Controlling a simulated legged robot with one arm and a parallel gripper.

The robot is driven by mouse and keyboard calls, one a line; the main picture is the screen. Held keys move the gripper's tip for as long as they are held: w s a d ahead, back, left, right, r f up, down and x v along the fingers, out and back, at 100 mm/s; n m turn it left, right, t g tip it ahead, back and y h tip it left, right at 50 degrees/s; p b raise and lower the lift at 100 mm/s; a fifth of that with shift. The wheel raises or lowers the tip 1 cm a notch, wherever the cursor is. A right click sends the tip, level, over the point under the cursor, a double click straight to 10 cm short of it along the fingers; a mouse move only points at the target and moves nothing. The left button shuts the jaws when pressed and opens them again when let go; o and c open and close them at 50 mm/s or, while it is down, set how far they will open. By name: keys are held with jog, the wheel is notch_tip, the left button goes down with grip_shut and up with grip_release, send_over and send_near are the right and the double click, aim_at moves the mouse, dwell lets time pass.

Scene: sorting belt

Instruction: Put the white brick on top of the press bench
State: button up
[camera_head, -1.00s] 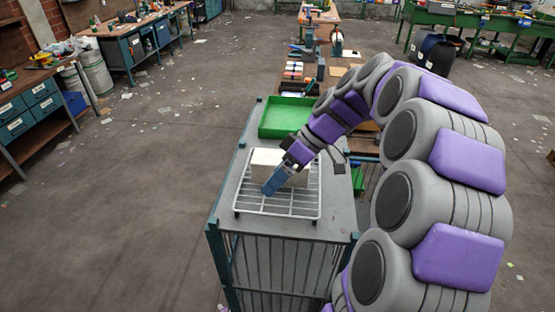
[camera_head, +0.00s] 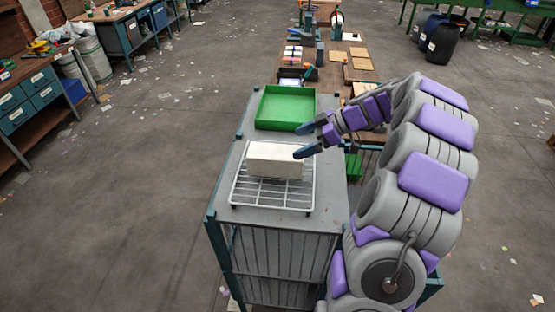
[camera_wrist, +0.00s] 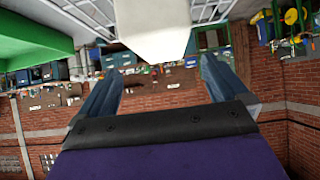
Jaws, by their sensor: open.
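The white brick (camera_head: 275,160) lies on a wire rack (camera_head: 262,196) on a grey-topped metal stand (camera_head: 227,160). My gripper (camera_head: 299,142) is open just right of the brick's right end, fingers pointing left, with nothing held. In the wrist view, the brick (camera_wrist: 150,25) shows at the top, in line with the gap between the two spread fingers. Contact between the fingers and the brick cannot be told. A wooden bench (camera_head: 325,72) with tools and machine-like items stands behind the stand; whether it is the press bench is unclear.
A green tray (camera_head: 286,126) sits on the stand behind the rack. A dark barrel (camera_head: 445,45) stands at the back right. A drawer bench (camera_head: 40,105) stands at the left. The floor left of the stand is open.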

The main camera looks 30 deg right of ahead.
aim_at(279, 152)
jog(key=x, duration=0.9)
jog(key=shift+s+a+r, duration=0.15)
jog(key=shift+r, duration=0.05)
jog(key=shift+w+f+p, duration=0.3)
jog(key=shift+f, duration=0.1)
jog(key=shift+a, duration=0.25)
jog(key=shift+c, duration=0.9)
jog(key=shift+a, duration=0.2)
jog(key=c, duration=0.3)
jog(key=shift+d, duration=0.4)
jog(key=c, duration=0.8)
jog(key=shift+o, duration=0.2)
jog(key=shift+a+r, duration=0.1)
